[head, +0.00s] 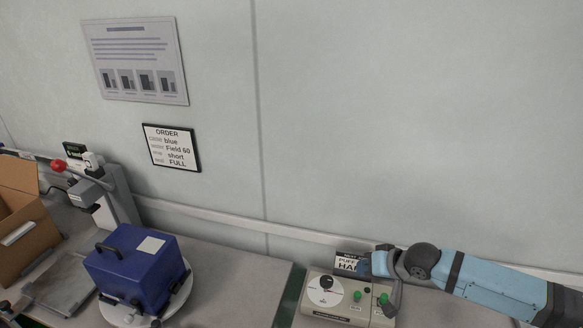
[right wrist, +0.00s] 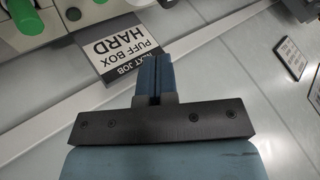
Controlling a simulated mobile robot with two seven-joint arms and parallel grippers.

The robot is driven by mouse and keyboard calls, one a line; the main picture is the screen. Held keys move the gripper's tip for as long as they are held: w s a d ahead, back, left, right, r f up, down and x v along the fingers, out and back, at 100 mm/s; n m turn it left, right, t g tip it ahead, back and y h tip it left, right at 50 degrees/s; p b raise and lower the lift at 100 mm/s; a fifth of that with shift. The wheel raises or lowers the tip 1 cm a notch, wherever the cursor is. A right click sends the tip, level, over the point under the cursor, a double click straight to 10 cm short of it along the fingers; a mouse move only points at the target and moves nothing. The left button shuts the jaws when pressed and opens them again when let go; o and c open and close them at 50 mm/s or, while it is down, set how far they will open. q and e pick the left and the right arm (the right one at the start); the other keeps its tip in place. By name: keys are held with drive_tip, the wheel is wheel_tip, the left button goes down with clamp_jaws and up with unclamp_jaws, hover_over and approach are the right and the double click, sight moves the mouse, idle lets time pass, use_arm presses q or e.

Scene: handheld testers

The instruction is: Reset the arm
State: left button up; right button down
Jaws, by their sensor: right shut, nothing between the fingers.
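My right arm comes in from the right in the head view. My right gripper (head: 366,264) is at the wall side of a beige tester box, beside a small sign. In the right wrist view my right gripper (right wrist: 153,75) has its two blue fingers together with nothing between them. The sign (right wrist: 118,45) reading "NEXT JOB PUFF BOX HARD" lies beyond the fingertips in that view.
The beige tester (head: 316,311) has a dial and green knobs. A blue case (head: 127,275) sits on a round white plate (head: 184,293). A grey press with a red knob (head: 58,165) and a cardboard box (head: 28,236) stand left. An order sign (head: 171,147) hangs on the wall.

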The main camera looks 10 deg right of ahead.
drive_tip(key=s+a+f+n+t+p, duration=0.3)
drive_tip(key=s+a+p, duration=0.4)
drive_tip(key=s+a, duration=0.65)
drive_tip(key=s+d+f+h+p, duration=0.1)
drive_tip(key=s+d, duration=0.1)
drive_tip(key=s, duration=0.3)
drive_tip(key=s+d+n+t+h+p, duration=0.1)
drive_tip(key=s+d, duration=0.2)
drive_tip(key=s, duration=0.2)
drive_tip(key=shift+s+d+f+h, duration=0.2)
drive_tip(key=shift+s+f+h, duration=0.1)
drive_tip(key=shift+f+h, duration=0.1)
